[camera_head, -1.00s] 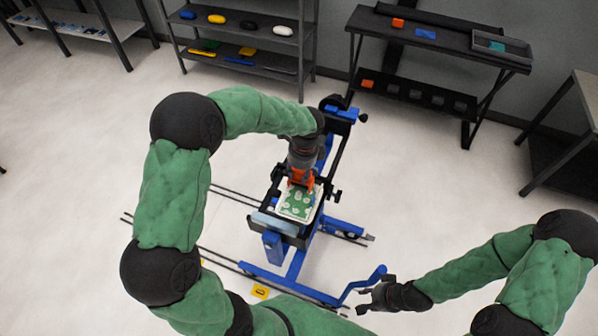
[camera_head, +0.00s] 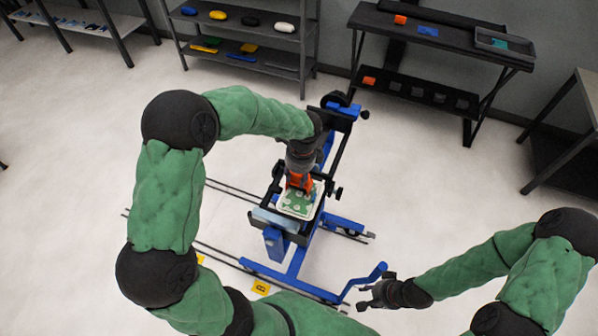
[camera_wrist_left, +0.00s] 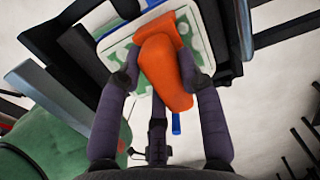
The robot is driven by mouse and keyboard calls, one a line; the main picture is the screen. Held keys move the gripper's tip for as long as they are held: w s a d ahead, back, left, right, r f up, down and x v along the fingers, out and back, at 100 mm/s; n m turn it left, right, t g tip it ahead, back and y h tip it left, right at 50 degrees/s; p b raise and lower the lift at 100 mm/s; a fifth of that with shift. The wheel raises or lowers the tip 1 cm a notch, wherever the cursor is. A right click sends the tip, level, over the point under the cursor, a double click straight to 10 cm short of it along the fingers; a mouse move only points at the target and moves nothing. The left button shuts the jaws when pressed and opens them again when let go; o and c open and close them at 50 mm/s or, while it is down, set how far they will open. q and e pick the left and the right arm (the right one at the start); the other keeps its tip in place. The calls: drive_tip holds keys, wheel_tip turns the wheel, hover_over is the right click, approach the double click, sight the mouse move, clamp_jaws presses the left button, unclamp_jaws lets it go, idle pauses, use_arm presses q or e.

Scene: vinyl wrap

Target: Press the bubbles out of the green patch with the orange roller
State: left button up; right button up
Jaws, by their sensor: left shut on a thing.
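The green patch (camera_head: 297,200) lies on a white panel (camera_head: 284,210) held in the blue and black stand. Several pale bubbles show on it. In the left wrist view the patch (camera_wrist_left: 196,36) is partly covered by the orange roller (camera_wrist_left: 166,67). My left gripper (camera_head: 300,172) points down over the panel and is shut on the orange roller (camera_head: 298,182). The roller is at the far part of the patch; I cannot tell if it touches. My right gripper (camera_head: 372,293) is away from the panel at the lower right, seemingly empty; its finger opening is unclear.
The stand's blue crank handle (camera_head: 366,279) is close to my right gripper. A shelf (camera_head: 240,45) with coloured items is at the back, and a dark table (camera_head: 465,40) is at the back right. The floor around the stand is mostly clear.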

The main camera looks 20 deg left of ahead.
use_arm(q)
drive_tip(key=shift+s, duration=0.15)
drive_tip(key=shift+s, duration=1)
drive_tip(key=shift+s, duration=1.1)
drive_tip(key=shift+s, duration=0.1)
drive_tip(key=shift+s+d+f, duration=0.1)
drive_tip(key=shift+s+d, duration=0.05)
drive_tip(key=shift+s, duration=0.85)
